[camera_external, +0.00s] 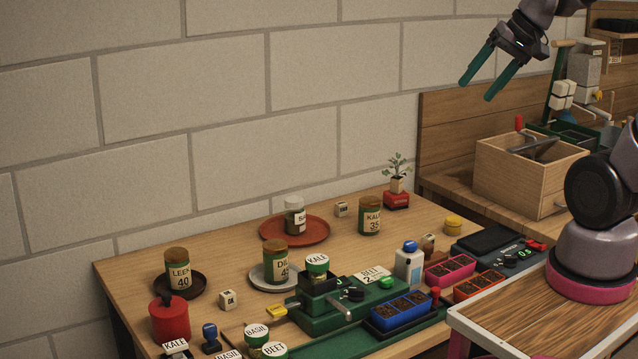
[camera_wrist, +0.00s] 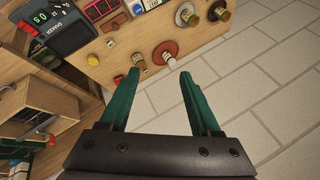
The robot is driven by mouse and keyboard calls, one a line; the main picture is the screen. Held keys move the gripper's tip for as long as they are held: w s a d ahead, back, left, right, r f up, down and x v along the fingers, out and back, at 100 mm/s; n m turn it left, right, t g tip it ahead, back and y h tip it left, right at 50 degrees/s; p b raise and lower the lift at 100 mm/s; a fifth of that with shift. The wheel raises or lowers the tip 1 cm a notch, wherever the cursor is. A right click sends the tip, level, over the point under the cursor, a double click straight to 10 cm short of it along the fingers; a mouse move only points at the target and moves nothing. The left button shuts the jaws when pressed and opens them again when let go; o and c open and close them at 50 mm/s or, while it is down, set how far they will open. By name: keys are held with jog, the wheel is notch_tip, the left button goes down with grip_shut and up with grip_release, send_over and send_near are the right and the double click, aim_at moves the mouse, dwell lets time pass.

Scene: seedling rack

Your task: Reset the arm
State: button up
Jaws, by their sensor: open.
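My gripper (camera_external: 481,75) is raised high above the table at the upper right of the external view. Its two green fingers are spread apart with nothing between them. In the wrist view the open fingers (camera_wrist: 160,82) point toward the table and the floor tiles or wall blocks beyond. The wooden table (camera_external: 130,262) lies well below the gripper, and the gripper touches nothing.
Jars stand on the table, among them the LEEK jar (camera_external: 179,269) and one on a red plate (camera_external: 325,229). Air around the gripper is clear.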

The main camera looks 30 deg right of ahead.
jog(key=s, duration=0.1)
jog(key=s+d+n, duration=0.1)
jog(key=t+h, duration=0.1)
jog(key=shift+s+d+r+n, duration=0.2)
jog(key=shift+s+r+n, duration=0.1)
jog(key=shift+s+r, duration=0.1)
